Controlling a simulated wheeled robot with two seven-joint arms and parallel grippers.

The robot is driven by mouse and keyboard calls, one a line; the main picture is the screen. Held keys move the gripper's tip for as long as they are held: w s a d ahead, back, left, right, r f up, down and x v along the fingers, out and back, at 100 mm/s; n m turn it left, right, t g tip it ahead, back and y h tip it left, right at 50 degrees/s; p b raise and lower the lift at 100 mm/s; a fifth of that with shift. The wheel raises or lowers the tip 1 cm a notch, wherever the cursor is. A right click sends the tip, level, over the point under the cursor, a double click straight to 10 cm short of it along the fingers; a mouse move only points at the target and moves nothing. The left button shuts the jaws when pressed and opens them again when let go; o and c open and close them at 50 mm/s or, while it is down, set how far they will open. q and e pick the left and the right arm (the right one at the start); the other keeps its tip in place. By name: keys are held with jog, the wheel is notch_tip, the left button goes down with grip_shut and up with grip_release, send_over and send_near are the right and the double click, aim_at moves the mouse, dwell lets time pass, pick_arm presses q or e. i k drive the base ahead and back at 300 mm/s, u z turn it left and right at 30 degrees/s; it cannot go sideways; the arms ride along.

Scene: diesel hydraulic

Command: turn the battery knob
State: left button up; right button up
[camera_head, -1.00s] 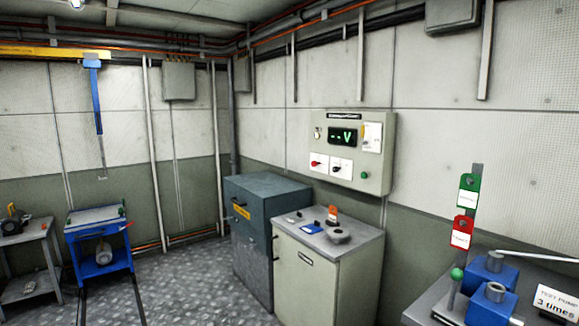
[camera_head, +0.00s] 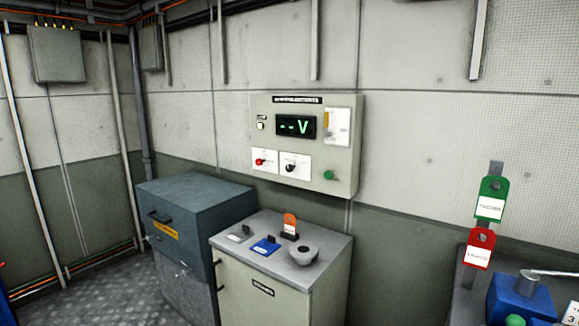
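A beige control panel (camera_head: 345,150) hangs on the wall at the centre of the head view. It has a dark display (camera_head: 296,126) with green "--V" characters. Below the display are two white plates, the left with a red knob (camera_head: 259,162) and the right with a black knob (camera_head: 290,168). A green button (camera_head: 329,175) sits at the lower right. The plate lettering is too small to read, so I cannot tell which knob is the battery knob. Neither of my grippers shows in this view.
A beige cabinet (camera_head: 262,297) stands below the panel, with a blue item (camera_head: 265,246), an orange tag (camera_head: 290,223) and a round grey part (camera_head: 303,255) on top. A blue-grey cabinet (camera_head: 200,205) stands to its left. A bench with a blue pump (camera_head: 520,300) is at the right.

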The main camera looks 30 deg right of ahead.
aim_at(288, 168)
jog(key=z, duration=0.35)
jog(key=i, duration=0.7)
jog(key=z, duration=1.4)
jog(key=i, duration=0.6)
jog(key=z, duration=0.55)
